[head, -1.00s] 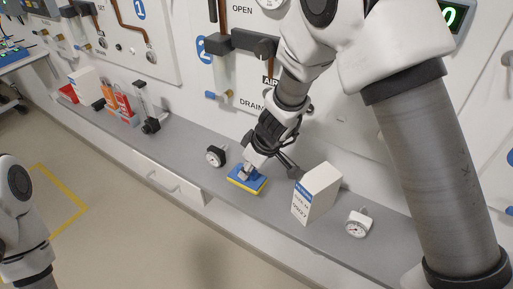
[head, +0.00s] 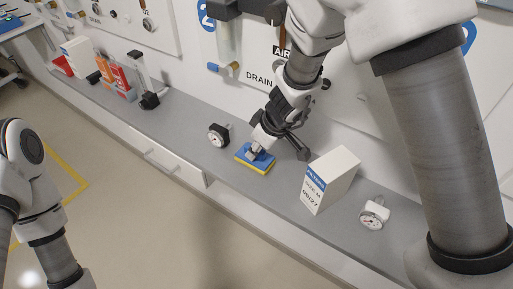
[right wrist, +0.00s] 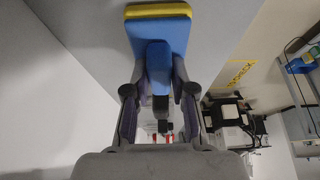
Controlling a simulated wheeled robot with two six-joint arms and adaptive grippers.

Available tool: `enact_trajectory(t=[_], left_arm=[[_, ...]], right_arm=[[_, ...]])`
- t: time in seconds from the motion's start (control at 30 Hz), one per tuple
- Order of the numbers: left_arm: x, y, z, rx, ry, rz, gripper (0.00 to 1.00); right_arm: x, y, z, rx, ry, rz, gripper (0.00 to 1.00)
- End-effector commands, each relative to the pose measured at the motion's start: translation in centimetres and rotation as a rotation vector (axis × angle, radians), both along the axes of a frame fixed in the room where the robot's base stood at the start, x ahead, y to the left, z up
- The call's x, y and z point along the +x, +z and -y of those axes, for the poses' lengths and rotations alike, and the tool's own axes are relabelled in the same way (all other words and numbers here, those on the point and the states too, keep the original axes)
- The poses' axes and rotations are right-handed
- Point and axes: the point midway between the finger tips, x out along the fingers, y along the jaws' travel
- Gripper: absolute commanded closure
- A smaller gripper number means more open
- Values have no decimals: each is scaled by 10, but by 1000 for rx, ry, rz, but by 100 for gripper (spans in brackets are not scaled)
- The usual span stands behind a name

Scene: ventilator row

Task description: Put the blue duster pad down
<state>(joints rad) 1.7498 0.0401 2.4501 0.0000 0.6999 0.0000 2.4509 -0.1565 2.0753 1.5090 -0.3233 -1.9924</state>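The blue duster pad (head: 254,162) has a yellow underside layer and a raised blue handle. In the head view it is flat at the grey ledge, between a round gauge and a white box. I cannot tell whether it rests fully on the ledge or hangs just above it. My right gripper (head: 260,150) comes down from above and is shut on the pad's handle. In the right wrist view the pad (right wrist: 158,30) points away from my right gripper (right wrist: 160,78), its handle between both fingers. My left gripper is out of view; only my left arm shows.
On the grey ledge (head: 190,140), a black-rimmed gauge (head: 218,135) is left of the pad. Orange packs (head: 117,77) and a clear-tube device (head: 144,83) are farther left. The panelled wall rises behind.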

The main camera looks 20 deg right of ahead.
Motion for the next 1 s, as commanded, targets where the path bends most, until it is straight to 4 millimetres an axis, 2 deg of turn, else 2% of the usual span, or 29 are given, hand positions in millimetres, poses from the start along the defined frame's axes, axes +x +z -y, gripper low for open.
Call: enact_trajectory(t=[0.3,0.47,0.57,0.8,0.9,1.0], left_arm=[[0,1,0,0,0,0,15],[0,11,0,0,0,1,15],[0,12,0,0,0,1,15],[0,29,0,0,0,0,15],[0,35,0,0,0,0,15],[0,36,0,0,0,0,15]], right_arm=[[0,1,0,0,-1,0,53],[-1,10,1,2,-3,0,53],[-7,29,6,1,-2,3,53],[-26,90,21,1,0,3,53],[-32,106,26,2,-2,1,53],[-36,114,28,0,-1,0,53]])
